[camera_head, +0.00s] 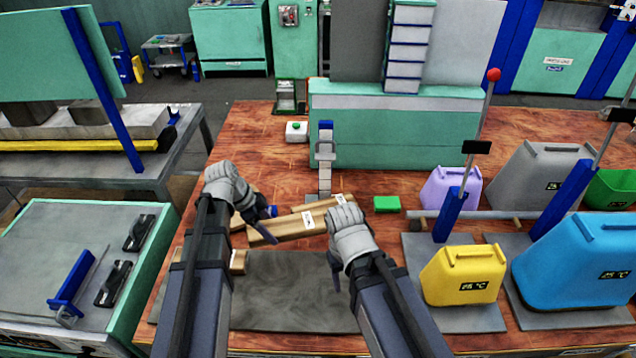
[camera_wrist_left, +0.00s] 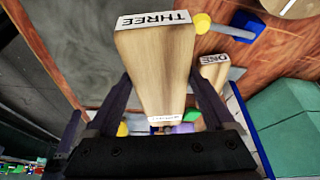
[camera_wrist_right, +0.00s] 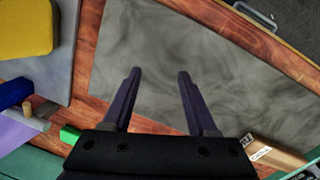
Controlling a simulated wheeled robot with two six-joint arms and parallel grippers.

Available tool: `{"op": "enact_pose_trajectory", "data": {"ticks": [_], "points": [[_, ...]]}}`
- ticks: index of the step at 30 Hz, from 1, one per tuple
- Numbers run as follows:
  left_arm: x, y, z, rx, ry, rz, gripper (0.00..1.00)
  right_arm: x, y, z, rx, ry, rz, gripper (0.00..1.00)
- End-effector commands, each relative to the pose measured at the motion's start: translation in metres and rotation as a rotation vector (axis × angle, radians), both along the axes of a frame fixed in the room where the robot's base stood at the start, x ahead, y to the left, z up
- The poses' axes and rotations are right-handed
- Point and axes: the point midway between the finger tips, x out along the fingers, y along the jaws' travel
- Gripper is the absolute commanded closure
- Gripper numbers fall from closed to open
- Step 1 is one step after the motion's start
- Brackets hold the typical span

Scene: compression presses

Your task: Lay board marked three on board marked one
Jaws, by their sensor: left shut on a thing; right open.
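My left gripper (camera_head: 267,226) is shut on the board marked three (camera_head: 290,229), a long wooden board with a white label. Its end marked THREE (camera_wrist_left: 155,19) shows large between the fingers in the left wrist view. I cannot tell how far it is above the table. The board marked one (camera_head: 313,206) lies just behind it, roughly parallel and partly hidden by it. Its end marked ONE (camera_wrist_left: 214,59) shows in the left wrist view. My right gripper (camera_head: 336,272) is open and empty above the grey mat (camera_head: 290,290); its fingers also show in the right wrist view (camera_wrist_right: 158,75).
Another wooden piece (camera_head: 238,262) is partly hidden by my left arm. A clamp-like stand (camera_head: 325,160) and green block (camera_head: 386,204) are behind. Yellow (camera_head: 465,275) and blue (camera_head: 580,265) canisters stand right.

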Motion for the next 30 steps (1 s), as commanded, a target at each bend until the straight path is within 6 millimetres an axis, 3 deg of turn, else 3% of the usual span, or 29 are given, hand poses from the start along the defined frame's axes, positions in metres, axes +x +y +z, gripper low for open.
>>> {"op": "enact_pose_trajectory", "data": {"ticks": [5,10,15,20,30], "points": [[0.055,-0.024,-0.003,0.003,0.000,0.023,0.97,0.000,0.000,-0.003,0.000,0.000,0.000,0.20],[0.115,-0.063,-0.006,0.002,0.000,0.064,0.97,0.000,0.000,-0.006,0.000,0.000,0.000,0.01],[0.151,-0.094,-0.008,0.000,-0.001,0.095,0.97,0.000,0.000,-0.008,0.000,0.000,0.000,0.00],[0.163,-0.107,-0.008,0.000,-0.002,0.109,0.97,0.000,0.000,-0.008,0.000,0.000,0.000,0.00],[0.163,-0.108,-0.017,-0.001,-0.001,0.112,0.97,0.000,0.000,-0.017,0.000,0.000,0.000,0.00]]}}
